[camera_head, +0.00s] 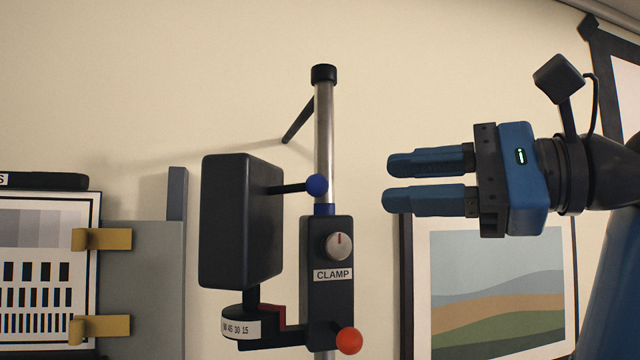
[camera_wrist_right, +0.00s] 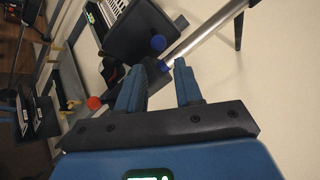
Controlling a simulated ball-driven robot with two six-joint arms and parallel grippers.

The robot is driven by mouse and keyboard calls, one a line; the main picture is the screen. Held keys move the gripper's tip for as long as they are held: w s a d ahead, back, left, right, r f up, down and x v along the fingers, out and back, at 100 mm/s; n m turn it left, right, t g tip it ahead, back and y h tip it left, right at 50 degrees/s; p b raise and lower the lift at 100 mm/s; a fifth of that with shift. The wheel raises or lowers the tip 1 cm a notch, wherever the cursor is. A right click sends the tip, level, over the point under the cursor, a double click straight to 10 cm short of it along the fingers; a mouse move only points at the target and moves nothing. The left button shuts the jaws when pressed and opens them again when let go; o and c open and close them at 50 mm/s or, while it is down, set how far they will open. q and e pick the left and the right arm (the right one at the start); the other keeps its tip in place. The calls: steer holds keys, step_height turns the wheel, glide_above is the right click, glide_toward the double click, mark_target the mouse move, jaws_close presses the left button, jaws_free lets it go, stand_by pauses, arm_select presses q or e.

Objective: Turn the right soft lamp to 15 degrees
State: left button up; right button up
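The soft lamp (camera_head: 240,220) is a black box-shaped head on a metal pole (camera_head: 325,130) in the middle of the head view. A short rod ending in a blue ball (camera_head: 317,184) sticks out to the right from the head. Below is a white angle scale (camera_head: 240,328) reading 45, 30, 15, with a red piece (camera_head: 277,316) beside it. My right gripper (camera_head: 391,180) is open and empty, right of the pole and apart from it, fingers pointing left. The right wrist view shows its spread fingers (camera_wrist_right: 155,72), with the blue ball (camera_wrist_right: 158,43) beyond them. My left gripper is not in view.
A black clamp block (camera_head: 327,275) with a round knob (camera_head: 339,245) and an orange-red ball (camera_head: 348,340) sits on the pole. A chart board (camera_head: 42,220) with brass clips (camera_head: 100,239) stands at left. A framed landscape picture (camera_head: 497,290) hangs behind, below my right gripper.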

mark_target(328, 184)
steer(key=p+x, duration=0.3)
steer(key=x, duration=0.6)
steer(key=shift+s+r, duration=0.1)
steer(key=shift+a, duration=0.7)
steer(key=shift+w, duration=0.3)
jaws_close()
